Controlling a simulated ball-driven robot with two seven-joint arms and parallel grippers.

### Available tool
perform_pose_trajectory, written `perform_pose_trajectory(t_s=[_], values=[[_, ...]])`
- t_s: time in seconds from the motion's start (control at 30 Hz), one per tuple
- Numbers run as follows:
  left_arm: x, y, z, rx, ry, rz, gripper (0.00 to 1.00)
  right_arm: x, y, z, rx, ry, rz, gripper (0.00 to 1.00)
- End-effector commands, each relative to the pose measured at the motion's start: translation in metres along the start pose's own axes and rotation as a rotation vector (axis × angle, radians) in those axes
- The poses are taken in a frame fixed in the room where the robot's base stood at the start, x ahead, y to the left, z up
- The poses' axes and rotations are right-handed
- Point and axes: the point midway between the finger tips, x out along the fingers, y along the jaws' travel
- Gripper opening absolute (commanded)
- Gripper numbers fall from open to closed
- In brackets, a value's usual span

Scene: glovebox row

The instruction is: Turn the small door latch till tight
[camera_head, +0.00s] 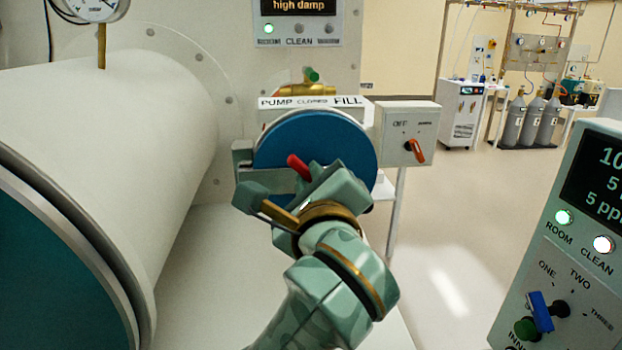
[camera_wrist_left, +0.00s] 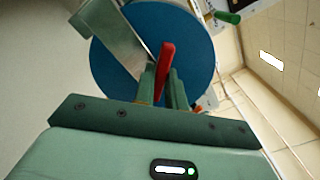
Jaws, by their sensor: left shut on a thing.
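The small round blue door (camera_head: 330,145) is closed flat in the middle of the head view. Its red latch handle (camera_head: 298,166) sticks out up and to the left past my fingers. My left gripper (camera_head: 310,182) is in front of the door, shut on the latch handle. In the left wrist view the red handle (camera_wrist_left: 166,62) stands between the two green fingers (camera_wrist_left: 163,88), with the blue door (camera_wrist_left: 195,55) behind it. The fingers hide the lower part of the handle, so how tight the latch is cannot be seen. My right gripper is not in view.
A large white cylinder (camera_head: 130,140) with a dark teal round end fills the left. A grey box with an orange knob (camera_head: 416,150) stands right of the door. A brass valve (camera_head: 304,88) sits above. A control panel (camera_head: 590,200) stands at the right.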

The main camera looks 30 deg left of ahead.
Motion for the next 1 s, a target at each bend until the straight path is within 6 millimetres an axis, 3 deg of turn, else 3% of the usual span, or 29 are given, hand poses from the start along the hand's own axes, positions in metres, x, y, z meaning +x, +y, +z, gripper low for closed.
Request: perform_pose_trajectory(t_s=[0.47, 1.0], values=[[-0.001, -0.004, 0.002, 0.263, 0.003, 0.001, 0.0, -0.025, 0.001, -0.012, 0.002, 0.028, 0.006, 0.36], [-0.001, -0.008, 0.002, 0.777, 0.003, 0.0, 0.0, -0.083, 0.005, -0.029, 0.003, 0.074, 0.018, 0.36]])
